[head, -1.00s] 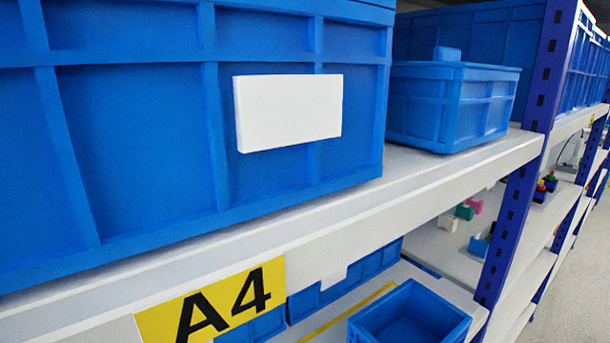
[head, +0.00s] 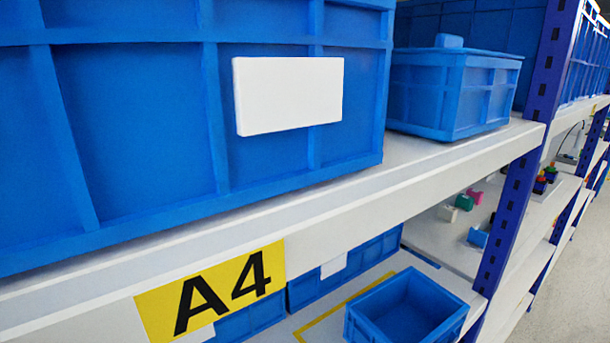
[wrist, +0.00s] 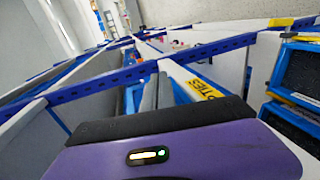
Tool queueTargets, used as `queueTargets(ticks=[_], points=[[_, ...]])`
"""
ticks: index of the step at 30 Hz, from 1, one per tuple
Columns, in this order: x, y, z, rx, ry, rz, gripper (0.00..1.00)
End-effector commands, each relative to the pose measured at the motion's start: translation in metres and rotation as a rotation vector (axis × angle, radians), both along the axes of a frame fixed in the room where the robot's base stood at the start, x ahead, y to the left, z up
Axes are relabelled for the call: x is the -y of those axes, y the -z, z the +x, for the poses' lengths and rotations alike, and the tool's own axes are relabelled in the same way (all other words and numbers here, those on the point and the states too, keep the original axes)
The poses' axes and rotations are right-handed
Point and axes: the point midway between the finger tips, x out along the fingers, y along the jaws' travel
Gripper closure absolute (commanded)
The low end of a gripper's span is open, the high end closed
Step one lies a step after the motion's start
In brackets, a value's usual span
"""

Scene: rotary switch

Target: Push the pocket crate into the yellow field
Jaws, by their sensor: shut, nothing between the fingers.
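A small open blue crate (head: 408,308), which I take for the pocket crate, stands upright on the lower shelf in the head view, its front cut by the bottom edge. A yellow line (head: 345,300) marks the shelf just left of it, with a bend near the bottom edge; the rest of the yellow field is hidden or out of frame. I cannot tell how much of the crate lies inside the marking. The wrist view shows a purple and black part with a small lit display, apparently my own body.
A large blue crate with a white label (head: 288,95) fills the upper shelf. A smaller blue crate (head: 450,95) stands right of it. The upper shelf edge, with a yellow A4 sign (head: 212,290), overhangs the lower shelf. A blue post (head: 508,215) stands right of the open crate.

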Motion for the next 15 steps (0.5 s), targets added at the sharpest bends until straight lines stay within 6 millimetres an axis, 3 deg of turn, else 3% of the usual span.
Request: queueTargets(ticks=[15], points=[[-0.020,0.000,0.027,0.001,0.000,-0.001,1.00]])
